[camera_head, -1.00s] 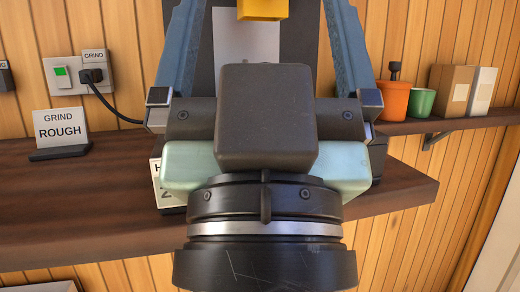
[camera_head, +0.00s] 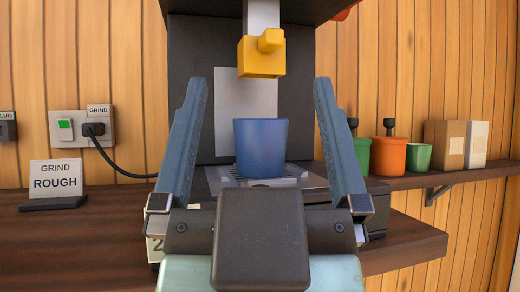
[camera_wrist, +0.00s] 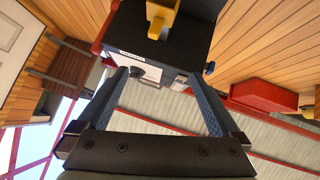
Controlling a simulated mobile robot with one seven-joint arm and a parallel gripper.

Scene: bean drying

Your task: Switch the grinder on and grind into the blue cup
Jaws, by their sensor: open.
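The grinder (camera_head: 190,60) is a dark machine with a pale back plate and a yellow spout (camera_head: 262,58); its spout also shows in the wrist view (camera_wrist: 160,18). The blue cup (camera_head: 261,150) stands upright under the spout on the grinder's grey tray (camera_head: 222,180). My gripper (camera_head: 261,88) is open and empty, its blue-grey fingers apart to the left and right of the cup in the picture, nearer the camera. In the wrist view my gripper (camera_wrist: 158,78) shows open fingers, and the cup is not seen. A wall socket (camera_head: 82,130) labelled GRIND has a green switch (camera_head: 65,130) and a black plug.
A sign reading GRIND ROUGH (camera_head: 56,180) stands on the dark wooden counter (camera_head: 110,225) at left. At right, a shelf (camera_head: 440,178) holds an orange pot (camera_head: 388,157), a green cup (camera_head: 418,157) and boxes (camera_head: 450,145). My gripper hides part of the counter.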

